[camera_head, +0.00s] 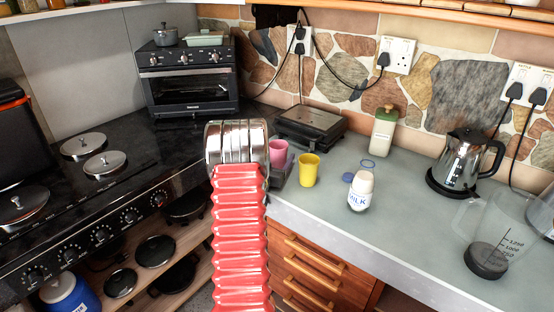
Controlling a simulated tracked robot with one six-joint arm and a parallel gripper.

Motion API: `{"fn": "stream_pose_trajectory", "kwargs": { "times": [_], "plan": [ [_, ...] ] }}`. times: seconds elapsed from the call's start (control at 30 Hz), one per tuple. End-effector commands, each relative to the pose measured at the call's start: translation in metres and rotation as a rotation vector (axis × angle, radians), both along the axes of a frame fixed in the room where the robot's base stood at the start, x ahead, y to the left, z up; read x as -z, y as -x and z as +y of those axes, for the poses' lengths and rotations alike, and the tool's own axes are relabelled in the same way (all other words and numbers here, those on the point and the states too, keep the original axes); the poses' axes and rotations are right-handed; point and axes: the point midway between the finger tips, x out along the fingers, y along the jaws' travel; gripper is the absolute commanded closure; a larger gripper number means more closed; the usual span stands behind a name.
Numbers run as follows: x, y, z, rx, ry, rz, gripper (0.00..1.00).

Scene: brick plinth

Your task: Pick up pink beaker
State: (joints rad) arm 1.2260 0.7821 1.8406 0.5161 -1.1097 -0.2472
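The pink beaker (279,149) stands upright near the front edge of the grey worktop, just right of the silver end of my arm, which overlaps its left side in the picture. My red ribbed arm reaches up from the bottom of the view. A dark grey piece (283,172) shows right beside the silver end, in front of and below the beaker; it looks like part of my gripper. The fingers are mostly hidden behind the arm, so I cannot see their opening or any contact with the beaker.
A yellow beaker (309,170) stands close to the right of the pink one. A milk bottle (360,193) and a blue lid are further right. A flat dark appliance (311,122) lies behind. A kettle (461,160) and clear jug (492,240) stand at far right.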

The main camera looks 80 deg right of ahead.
Motion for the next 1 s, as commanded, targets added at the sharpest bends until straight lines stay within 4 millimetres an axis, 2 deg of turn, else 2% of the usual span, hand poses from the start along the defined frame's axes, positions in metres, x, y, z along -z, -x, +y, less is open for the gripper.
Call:
{"fn": "stream_pose_trajectory", "kwargs": {
  "times": [0.07, 0.7, 1.0],
  "plan": [
    [-0.0001, -0.0002, 0.0001, 0.000, 0.000, 0.000, 0.30],
    [-0.0001, -0.0004, 0.0002, -0.001, 0.000, 0.000, 0.74],
    [-0.0009, -0.0004, 0.0001, 0.000, 0.001, 0.000, 0.74]
  ]
}}
